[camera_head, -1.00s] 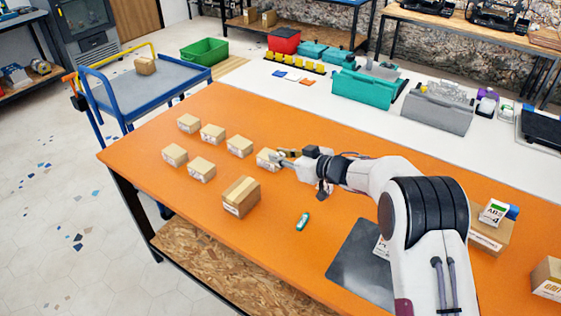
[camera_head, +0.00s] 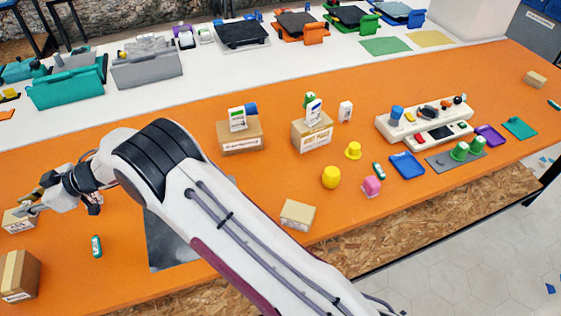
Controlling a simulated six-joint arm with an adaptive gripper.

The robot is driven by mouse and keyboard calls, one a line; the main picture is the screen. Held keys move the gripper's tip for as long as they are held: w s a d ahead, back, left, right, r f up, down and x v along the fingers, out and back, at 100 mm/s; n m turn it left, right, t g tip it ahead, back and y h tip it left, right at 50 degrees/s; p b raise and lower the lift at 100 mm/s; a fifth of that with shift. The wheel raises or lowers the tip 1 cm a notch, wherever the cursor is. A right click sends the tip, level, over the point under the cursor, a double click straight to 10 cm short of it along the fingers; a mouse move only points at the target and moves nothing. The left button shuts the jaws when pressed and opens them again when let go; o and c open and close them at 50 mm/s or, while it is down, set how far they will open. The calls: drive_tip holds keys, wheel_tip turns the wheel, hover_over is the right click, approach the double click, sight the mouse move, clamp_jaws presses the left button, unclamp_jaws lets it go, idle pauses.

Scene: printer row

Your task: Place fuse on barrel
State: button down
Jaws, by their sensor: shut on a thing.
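My gripper (camera_head: 27,210) is at the far left edge, shut on a small cardboard box (camera_head: 17,222) that sits at table height. The fingertips are small and partly unclear. A yellow rounded barrel (camera_head: 331,177) stands upright on the orange table, right of centre, well away from my gripper. A small green-and-white cylinder (camera_head: 97,246), possibly a fuse, lies to the right of my gripper. A similar green-and-white piece (camera_head: 379,171) lies just right of the barrel. I cannot tell which of them is the fuse.
A yellow hat-shaped piece (camera_head: 353,150) and a pink block (camera_head: 371,187) are near the barrel. Cartons (camera_head: 240,138) (camera_head: 312,133) stand behind it and a small box (camera_head: 297,214) in front. A white control panel (camera_head: 425,122) and blue tray (camera_head: 407,166) lie right. A dark mat (camera_head: 165,247) is beneath my arm.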

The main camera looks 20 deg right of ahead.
drive_tip(key=w+d+m+t, duration=0.1)
drive_tip(key=w+d, duration=0.2)
drive_tip(key=d, duration=0.5)
drive_tip(key=w+d+r+m+t+h, duration=0.1)
drive_tip(key=w+d, duration=0.2)
drive_tip(key=d, duration=0.4)
drive_tip(key=w+d+m+t, duration=0.1)
drive_tip(key=w+d, duration=0.3)
drive_tip(key=d, duration=0.4)
drive_tip(key=d+r+m+t+h, duration=0.1)
drive_tip(key=d+m+t, duration=0.1)
drive_tip(key=d, duration=1.9)
drive_tip(key=s+d+r+m+t+h, duration=0.1)
drive_tip(key=s+d, duration=0.3)
drive_tip(key=d, duration=0.7)
drive_tip(key=s+d+r+m+t+h, duration=0.1)
drive_tip(key=s+d+m+t+h, duration=0.15)
drive_tip(key=d, duration=0.75)
drive_tip(key=s+d+r+m+t+h, duration=0.1)
drive_tip(key=s+d+r+m+h, duration=0.1)
drive_tip(key=s+d, duration=1.2)
drive_tip(key=shift+h, duration=0.35)
drive_tip(key=shift+d+f+m, duration=0.1)
drive_tip(key=shift+m, duration=0.15)
drive_tip(key=shift+f, duration=2.85)
